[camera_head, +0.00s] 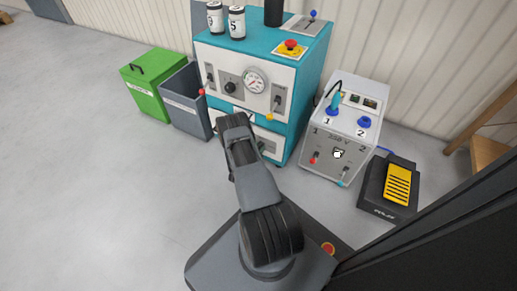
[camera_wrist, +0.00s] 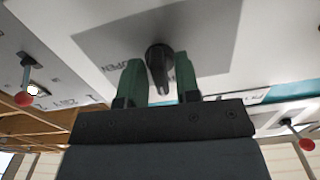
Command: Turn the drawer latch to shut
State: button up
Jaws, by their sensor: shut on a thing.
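The drawer latch is a black knob (camera_wrist: 158,55) on a grey plate (camera_wrist: 110,40) on a pale front panel in the wrist view. Small lettering shows on the plate, partly hidden by the fingers. My gripper (camera_wrist: 160,82) has its two green fingers on either side of the knob's grip, shut on it. In the head view the latch and my fingers are hidden behind my arm. The drawer front (camera_head: 268,143) shows only partly there, low on the teal cabinet (camera_head: 305,95).
A control box (camera_head: 332,150) with levers and blue plugs stands right of the cabinet, with a black and yellow foot pedal (camera_head: 397,186) beside it. A green bin (camera_head: 148,85) and a grey bin (camera_head: 186,102) stand left. The floor at front left is clear.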

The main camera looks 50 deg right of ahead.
jog(key=shift+n, duration=0.6)
jog(key=o, duration=0.6)
jog(key=shift+a, duration=0.1)
jog(key=p+v, duration=0.4)
jog(key=v, duration=0.9)
jog(key=shift+s+a, duration=0.1)
jog(key=shift+a, duration=0.25)
jog(key=shift+p, duration=0.3)
